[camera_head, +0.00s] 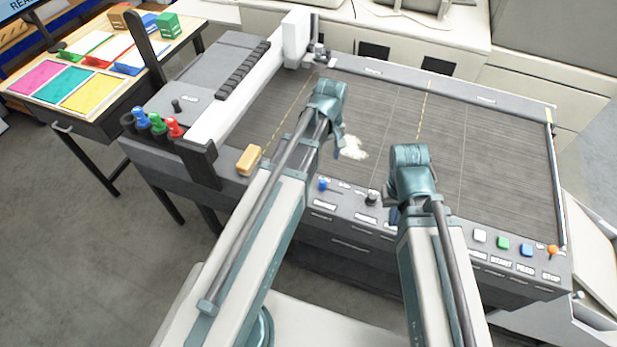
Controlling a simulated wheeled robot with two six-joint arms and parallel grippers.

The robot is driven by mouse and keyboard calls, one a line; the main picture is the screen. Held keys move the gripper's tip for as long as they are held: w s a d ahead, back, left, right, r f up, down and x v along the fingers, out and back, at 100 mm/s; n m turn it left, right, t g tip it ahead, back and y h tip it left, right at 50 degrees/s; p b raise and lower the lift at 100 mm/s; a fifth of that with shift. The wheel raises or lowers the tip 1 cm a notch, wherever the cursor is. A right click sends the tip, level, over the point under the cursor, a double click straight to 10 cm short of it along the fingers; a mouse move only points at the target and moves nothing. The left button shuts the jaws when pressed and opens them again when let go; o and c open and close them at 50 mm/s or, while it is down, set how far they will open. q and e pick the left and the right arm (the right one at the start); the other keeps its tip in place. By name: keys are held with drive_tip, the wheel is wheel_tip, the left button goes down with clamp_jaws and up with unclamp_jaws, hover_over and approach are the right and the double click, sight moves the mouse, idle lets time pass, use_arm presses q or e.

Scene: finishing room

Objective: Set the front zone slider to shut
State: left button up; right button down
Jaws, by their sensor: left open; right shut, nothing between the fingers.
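My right gripper (393,213) is shut and empty, low near the front panel to the right of the grey knob. It is mostly hidden by its own wrist.
The dark table bed (480,140) is largely clear, with a white patch (354,148) near my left gripper. A tan block (249,160) sits at the front left. Coloured push buttons (503,243) and an orange knob (552,251) line the right front. The gantry (235,95) stands left.

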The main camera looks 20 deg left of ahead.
sight(323, 180)
use_arm(q)
drive_tip(key=f+b, duration=1.3)
drive_tip(key=b, duration=0.1)
drive_tip(key=shift+a+f, duration=0.25)
drive_tip(key=shift+f, duration=0.15)
drive_tip(key=shift+c, duration=0.2)
clamp_jaws()
idle(1.0)
